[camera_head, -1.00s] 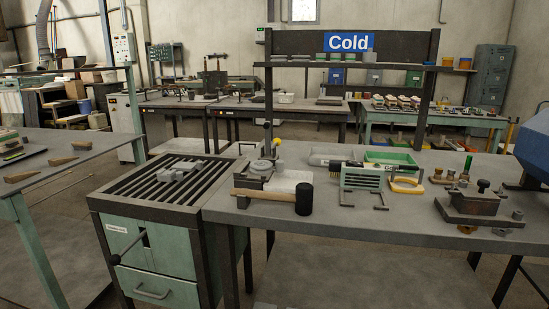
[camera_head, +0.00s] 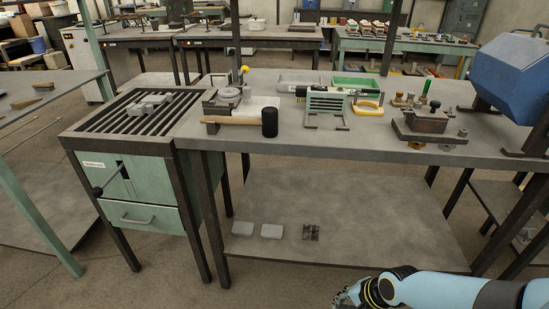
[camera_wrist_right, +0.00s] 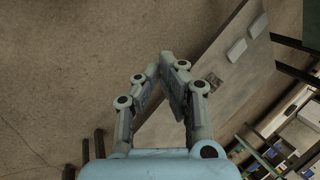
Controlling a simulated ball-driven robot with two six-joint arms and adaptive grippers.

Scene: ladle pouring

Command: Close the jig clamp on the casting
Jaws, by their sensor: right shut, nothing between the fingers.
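Whether the clamp touches the casting is too small to tell. My right gripper (camera_head: 345,297) is low at the bottom edge of the head view, well below and in front of the bench. In the right wrist view my right gripper (camera_wrist_right: 160,66) is shut and empty, pointing over bare floor. My left gripper is out of view.
A wooden-handled mallet (camera_head: 269,122) lies in front of the jig. A green rack (camera_head: 326,104), a dark fixture (camera_head: 425,122) and a blue machine (camera_head: 510,80) stand farther right. A slatted cabinet (camera_head: 95,125) adjoins the bench. The lower shelf (camera_head: 350,225) holds several small parts.

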